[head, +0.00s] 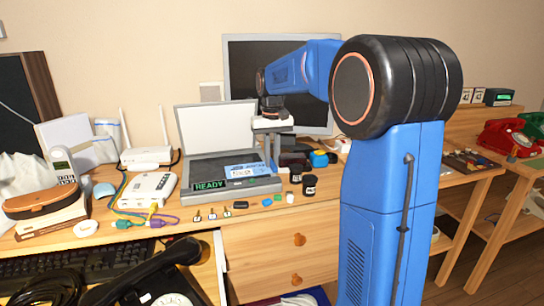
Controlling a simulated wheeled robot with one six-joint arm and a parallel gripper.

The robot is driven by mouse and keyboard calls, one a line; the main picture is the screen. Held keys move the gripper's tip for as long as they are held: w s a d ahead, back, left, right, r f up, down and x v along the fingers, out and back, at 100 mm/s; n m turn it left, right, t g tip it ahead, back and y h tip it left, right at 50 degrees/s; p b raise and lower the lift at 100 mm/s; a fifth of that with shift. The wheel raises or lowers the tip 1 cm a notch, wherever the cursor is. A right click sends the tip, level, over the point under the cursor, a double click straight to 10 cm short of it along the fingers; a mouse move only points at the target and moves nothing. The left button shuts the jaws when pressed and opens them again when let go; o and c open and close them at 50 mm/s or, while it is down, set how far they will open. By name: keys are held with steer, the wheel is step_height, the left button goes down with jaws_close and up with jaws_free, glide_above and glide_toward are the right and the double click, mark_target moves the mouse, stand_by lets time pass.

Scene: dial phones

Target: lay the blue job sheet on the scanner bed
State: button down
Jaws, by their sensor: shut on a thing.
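The scanner (270,186) stands on the wooden desk with its lid (217,129) raised. Its front panel shows a lit green READY. The blue job sheet (243,171) is at the right part of the dark scanner bed (204,169), roughly flat. I cannot tell whether it touches the bed or hangs just above it. My gripper (272,168) points down at the sheet's right end and is shut on it. The fingertips are small, and the exact grip is hard to see.
The raised lid stands behind the bed. A monitor (240,55) is behind my arm. Black cups (309,186) and small coloured items lie right and front of the scanner. A white router (148,190) with cables is at its left. A black phone handset (140,275) is nearer.

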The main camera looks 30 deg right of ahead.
steer(key=c, duration=1.7)
jaws_free()
steer(key=shift+o, duration=0.2)
step_height(320, 180, up, 17)
steer(key=shift+r, duration=0.2)
steer(key=s+a+f+t, duration=0.1)
steer(key=s+a+f, duration=0.2)
steer(key=s+f, duration=0.5)
steer(key=s+a+f+n+t, duration=0.1)
steer(key=s+a+f+t, duration=0.1)
steer(key=s+f, duration=0.7)
steer(key=s+a+f+n+t, duration=0.1)
steer(key=s+a+f, duration=0.4)
steer(key=s, duration=1.3)
step_height(320, 180, down, 4)
steer(key=shift+s+f+t, duration=0.15)
steer(key=shift+f+t, duration=0.1)
steer(key=shift+t, duration=0.15)
